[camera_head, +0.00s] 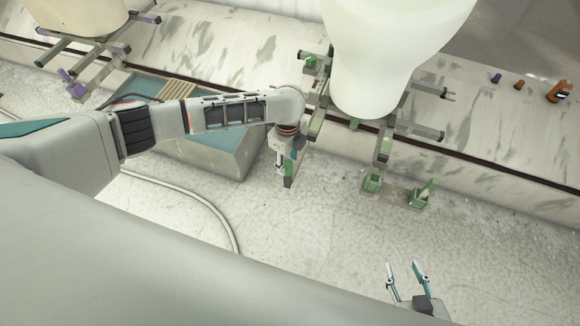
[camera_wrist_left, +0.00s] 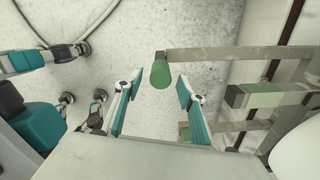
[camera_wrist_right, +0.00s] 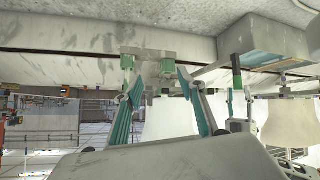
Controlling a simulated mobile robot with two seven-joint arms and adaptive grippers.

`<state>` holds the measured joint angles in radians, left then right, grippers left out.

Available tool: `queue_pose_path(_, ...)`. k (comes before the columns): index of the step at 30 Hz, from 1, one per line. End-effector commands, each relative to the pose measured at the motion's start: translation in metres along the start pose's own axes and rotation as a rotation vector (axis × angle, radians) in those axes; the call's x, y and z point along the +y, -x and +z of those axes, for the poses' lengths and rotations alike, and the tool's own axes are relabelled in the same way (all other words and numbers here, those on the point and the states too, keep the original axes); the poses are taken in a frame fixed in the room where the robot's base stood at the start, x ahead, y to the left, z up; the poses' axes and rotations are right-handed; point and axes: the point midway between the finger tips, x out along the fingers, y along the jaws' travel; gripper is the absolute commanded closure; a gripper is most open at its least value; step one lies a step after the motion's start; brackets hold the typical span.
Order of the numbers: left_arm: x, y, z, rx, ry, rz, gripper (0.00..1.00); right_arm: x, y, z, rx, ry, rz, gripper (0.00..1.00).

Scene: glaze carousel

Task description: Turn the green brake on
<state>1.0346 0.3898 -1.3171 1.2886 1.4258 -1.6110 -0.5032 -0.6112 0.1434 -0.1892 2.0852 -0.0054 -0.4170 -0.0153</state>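A green bracket (camera_head: 421,196) with a raised green lever stands beside another green block (camera_head: 372,182) on the ledge edge below the white vessel; they look like the green brake. My left gripper (camera_head: 283,162) is beside the carousel frame. In the left wrist view its fingers are open, with a green handle end (camera_wrist_left: 161,74) between or just beyond them; contact is unclear.
The white vessel (camera_head: 390,50) stands on a metal frame with green parts. A purple-tipped frame (camera_head: 75,85) holds another vessel at the left. Purple (camera_head: 496,78) and orange (camera_head: 558,92) parts sit at the far right.

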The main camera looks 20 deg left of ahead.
Motion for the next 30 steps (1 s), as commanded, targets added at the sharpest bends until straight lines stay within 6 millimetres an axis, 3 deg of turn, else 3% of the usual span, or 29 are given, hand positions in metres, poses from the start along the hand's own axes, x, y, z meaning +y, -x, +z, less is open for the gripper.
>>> queue_pose_path(1,0.003,-0.016,-0.001,0.002,-0.001,0.008,0.61,-0.002,-0.002,0.004,-0.003,-0.001,-0.004,0.6)
queue_pose_path(7,0.002,-0.04,-0.001,0.001,0.001,0.005,0.61,0.0,-0.006,-0.011,0.031,0.007,-0.005,0.6)
queue_pose_path(20,-0.001,-0.045,-0.001,0.001,0.0,-0.002,0.61,-0.001,-0.005,-0.02,0.046,0.009,-0.009,0.6)
queue_pose_path(24,-0.001,-0.045,-0.001,0.001,0.0,-0.002,0.97,-0.002,-0.005,-0.018,0.042,0.006,-0.01,0.6)
queue_pose_path(30,0.0,-0.045,-0.001,0.003,0.001,-0.002,1.0,-0.003,-0.005,-0.015,0.037,0.002,-0.009,0.6)
